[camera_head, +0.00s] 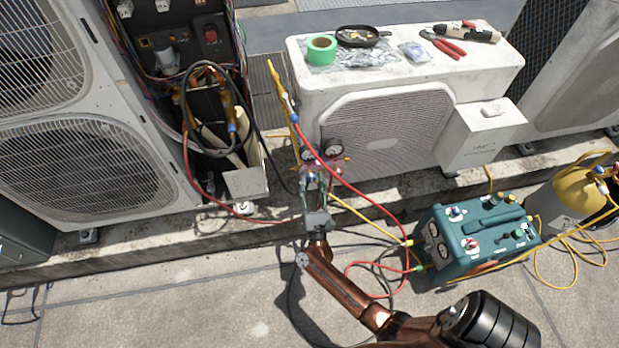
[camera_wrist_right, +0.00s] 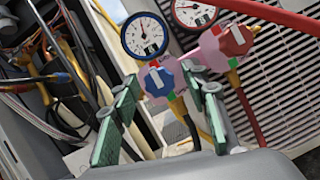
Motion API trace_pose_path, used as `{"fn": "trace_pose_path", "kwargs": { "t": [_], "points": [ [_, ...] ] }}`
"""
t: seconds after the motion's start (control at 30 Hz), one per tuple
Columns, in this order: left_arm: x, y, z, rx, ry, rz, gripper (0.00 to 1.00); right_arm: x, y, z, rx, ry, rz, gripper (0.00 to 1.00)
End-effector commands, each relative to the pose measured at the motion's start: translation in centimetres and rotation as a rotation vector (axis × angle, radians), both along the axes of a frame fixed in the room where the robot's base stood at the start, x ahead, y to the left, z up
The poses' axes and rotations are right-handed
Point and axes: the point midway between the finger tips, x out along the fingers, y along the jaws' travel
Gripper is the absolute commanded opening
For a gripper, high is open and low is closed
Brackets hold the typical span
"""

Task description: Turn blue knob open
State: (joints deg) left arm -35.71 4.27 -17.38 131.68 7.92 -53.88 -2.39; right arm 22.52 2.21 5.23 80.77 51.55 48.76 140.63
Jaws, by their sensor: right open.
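The blue knob (camera_wrist_right: 158,82) is on the pink gauge manifold (camera_wrist_right: 207,56), below a white-faced gauge in the right wrist view. My right gripper (camera_head: 316,186) is in front of the manifold in the head view. Its green-padded fingers are open, one on each side of the blue knob in the wrist view; I cannot tell whether either touches it. A red knob (camera_wrist_right: 233,40) is up and right of the blue one. In the head view the gripper partly hides the manifold, and the blue knob is too small to read. My left gripper is not in view.
Red hose (camera_head: 349,184) and yellow hoses hang around the manifold and my right arm. A teal machine (camera_head: 468,240) and a yellow cylinder (camera_head: 577,190) stand to the right. A white condenser (camera_head: 385,130) is behind, with green tape (camera_head: 321,50) and tools on top. An open unit is left.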

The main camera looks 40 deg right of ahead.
Motion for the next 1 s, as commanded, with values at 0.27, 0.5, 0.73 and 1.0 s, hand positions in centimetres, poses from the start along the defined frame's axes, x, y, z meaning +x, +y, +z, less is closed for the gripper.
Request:
{"fn": "trace_pose_path", "kwargs": {
  "t": [0.27,0.5,0.73,1.0],
  "points": [
    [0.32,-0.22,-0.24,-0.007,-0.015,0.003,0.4,0.84,-0.63,0.39,-0.001,0.002,0.0,0.41],
    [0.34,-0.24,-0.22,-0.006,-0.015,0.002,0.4,0.83,-0.61,0.37,-0.001,0.002,0.0,0.35],
    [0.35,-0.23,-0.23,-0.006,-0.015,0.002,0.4,0.81,-0.61,0.35,-0.002,0.003,0.0,0.19],
    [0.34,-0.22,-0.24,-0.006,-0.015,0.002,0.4,0.8,-0.62,0.33,-0.002,0.003,0.0,0.01]
  ]
}}
